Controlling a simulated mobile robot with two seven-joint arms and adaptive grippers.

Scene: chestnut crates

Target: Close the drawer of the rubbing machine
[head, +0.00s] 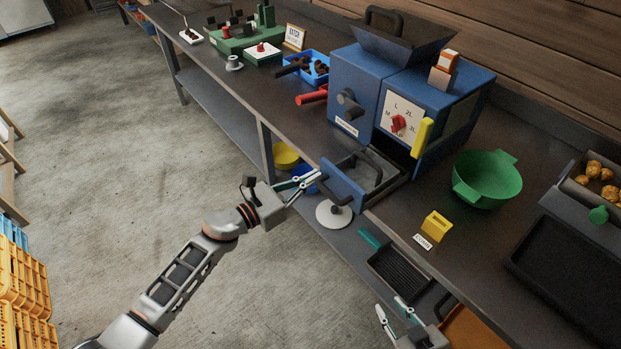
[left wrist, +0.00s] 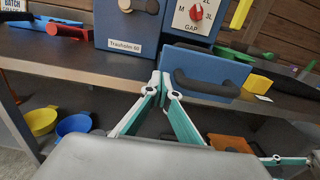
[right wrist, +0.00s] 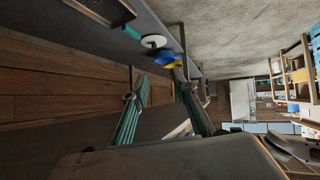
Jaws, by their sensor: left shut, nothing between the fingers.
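The rubbing machine (head: 360,85) is a blue box on the bench with a size dial and a yellow lever. Its drawer (head: 342,186) stands pulled out toward the bench's front edge, with a blue front and a dark handle; the drawer front also shows in the left wrist view (left wrist: 205,68). My left gripper (head: 312,178) is shut and empty, just left of the drawer front; I cannot tell whether it touches. In the left wrist view its fingertips (left wrist: 162,82) meet near the drawer front's left edge. My right gripper (head: 392,308) is low at the front, fingers apart and empty.
A green bowl (head: 487,178) and a yellow block (head: 435,226) stand right of the drawer. A blue tray (head: 312,66) and a red handle (head: 311,97) are to the machine's left. Below the bench are a yellow bowl (head: 285,155) and a white disc (head: 333,214).

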